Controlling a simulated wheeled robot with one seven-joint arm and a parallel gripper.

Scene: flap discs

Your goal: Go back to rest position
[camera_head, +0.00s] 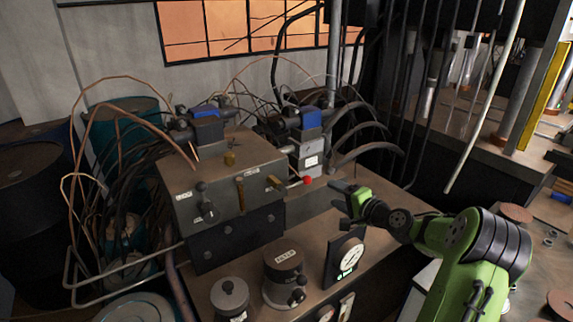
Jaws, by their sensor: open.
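My gripper (342,196) is at the end of my green and black arm, which reaches in from the lower right. Its open fingers point left, above the metal cabinet top and to the right of the grey control box (222,180). I see nothing between the fingers. A small red knob (307,180) is just left of and above the fingertips; I cannot tell whether they touch it.
A dial gauge (347,259) stands under my gripper. A filter canister (284,277) and a smaller canister (230,297) stand to its left. Hoses and wires crowd the back. Brown discs (515,213) lie on the right-hand table.

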